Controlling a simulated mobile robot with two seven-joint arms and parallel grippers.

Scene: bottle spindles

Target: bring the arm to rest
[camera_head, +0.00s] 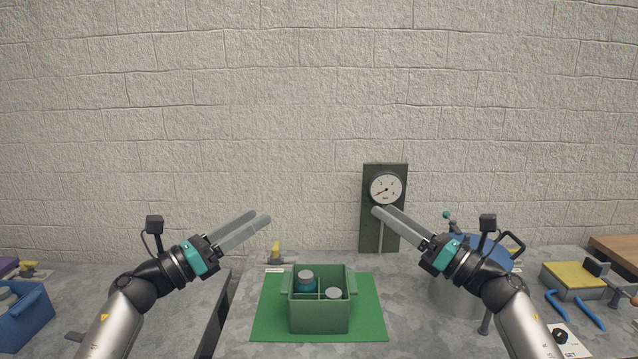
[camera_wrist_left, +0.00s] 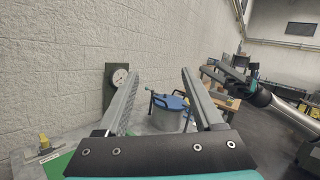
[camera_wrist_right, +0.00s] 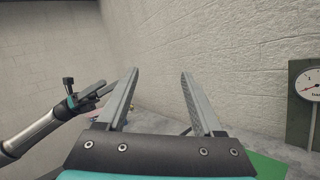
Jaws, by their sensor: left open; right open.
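My left gripper (camera_head: 261,217) is raised above the bench at the left in the head view, pointing up and to the right. Its two fingers stand apart with nothing between them in the left wrist view (camera_wrist_left: 157,75). My right gripper (camera_head: 382,209) is raised at the right in the head view, pointing up and to the left, in front of the gauge board. Its fingers are also apart and empty in the right wrist view (camera_wrist_right: 159,75). Neither gripper touches anything.
A green divided crate (camera_head: 320,315) with bottles (camera_head: 305,281) stands on a green mat (camera_head: 265,325). A gauge (camera_head: 386,189) on a dark board stands behind. A blue-lidded drum (camera_head: 452,292) is under my right arm. A blue bin (camera_head: 25,318) sits far left. Blue-handled pliers (camera_head: 575,308) lie right.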

